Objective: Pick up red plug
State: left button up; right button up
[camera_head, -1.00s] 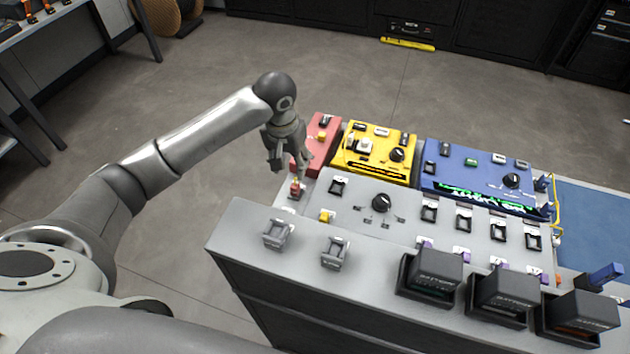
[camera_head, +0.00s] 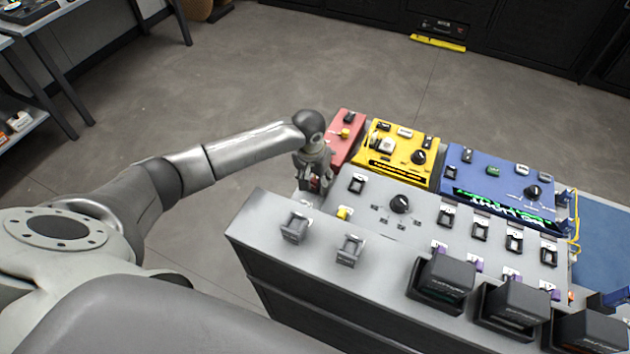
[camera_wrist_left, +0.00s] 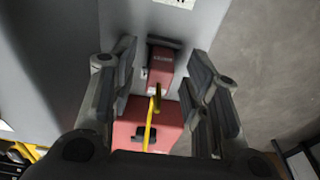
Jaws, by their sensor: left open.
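The red plug (camera_wrist_left: 160,68) is a small dark red block with faint lettering, upper middle in the left wrist view. In the head view only a bit of red (camera_head: 315,184) shows between my fingers at the grey console's left end. My left gripper (camera_head: 313,180) points down there. In the left wrist view its fingers (camera_wrist_left: 160,82) are open, one on each side of the plug, with gaps between them and it. A thin yellow strip lies below the plug in that view. My right gripper is not in view.
The grey console (camera_head: 385,260) carries switches, a knob and black battery boxes (camera_head: 441,283). Behind stand a red panel (camera_head: 341,150), a yellow panel (camera_head: 388,155) and a blue panel (camera_head: 480,178). Bare floor (camera_head: 240,85) lies to the left.

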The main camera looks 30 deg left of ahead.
aim_at(315, 179)
pick_arm(q)
jog(key=c, duration=0.9)
jog(key=shift+c, duration=0.2)
jog(key=shift+r, duration=0.1)
jog(key=shift+r, duration=0.35)
notch_tip(315, 179, up, 9)
jog(key=shift+r+b, duration=0.1)
jog(key=shift+b, duration=0.55)
